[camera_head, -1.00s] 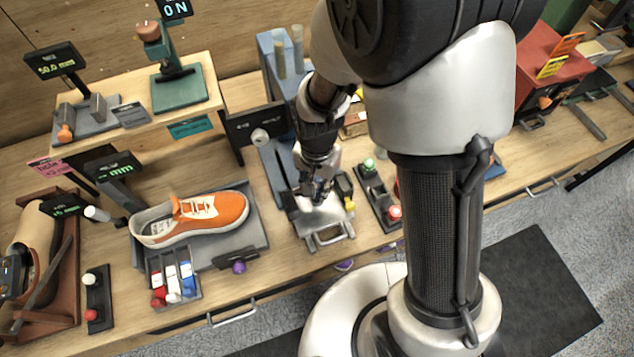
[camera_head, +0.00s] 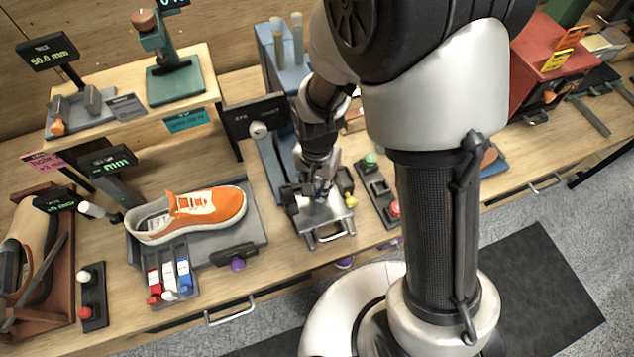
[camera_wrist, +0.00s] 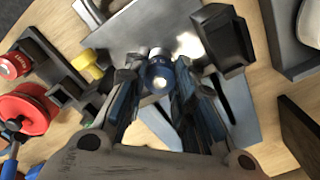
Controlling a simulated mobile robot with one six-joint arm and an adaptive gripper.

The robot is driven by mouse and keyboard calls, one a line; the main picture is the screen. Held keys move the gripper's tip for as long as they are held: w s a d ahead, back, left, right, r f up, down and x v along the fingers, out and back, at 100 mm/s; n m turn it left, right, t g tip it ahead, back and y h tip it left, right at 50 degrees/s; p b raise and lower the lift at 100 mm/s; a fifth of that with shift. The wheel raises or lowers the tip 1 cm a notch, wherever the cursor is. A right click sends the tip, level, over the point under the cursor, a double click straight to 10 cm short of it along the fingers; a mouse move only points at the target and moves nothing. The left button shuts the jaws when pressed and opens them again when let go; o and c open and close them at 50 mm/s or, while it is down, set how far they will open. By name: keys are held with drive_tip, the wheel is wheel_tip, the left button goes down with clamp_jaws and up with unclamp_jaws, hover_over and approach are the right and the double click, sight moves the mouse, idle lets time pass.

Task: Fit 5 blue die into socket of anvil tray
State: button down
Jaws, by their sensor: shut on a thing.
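The anvil tray (camera_head: 325,216) is a grey metal tray with a front handle, on the bench in the middle of the head view. Its bare metal plate (camera_wrist: 150,32) fills the upper middle of the wrist view. My gripper (camera_head: 320,190) is over the tray, pointing down. In the wrist view, my gripper (camera_wrist: 160,92) is shut on a small round blue die (camera_wrist: 157,74) with a bright centre. The die is at or just above the plate. The socket is hidden, and I cannot tell whether the die is seated.
Dark blocks (camera_wrist: 226,38) and a yellow knob (camera_wrist: 88,62) flank the tray. An orange sneaker (camera_head: 190,214) lies on a grey stand to the left. A button box with a green button (camera_head: 370,159) stands to the right.

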sight(317, 186)
drive_tip(key=c, duration=1.2)
unclamp_jaws()
drive_tip(key=shift+c, duration=0.2)
wheel_tip(317, 186, up, 12)
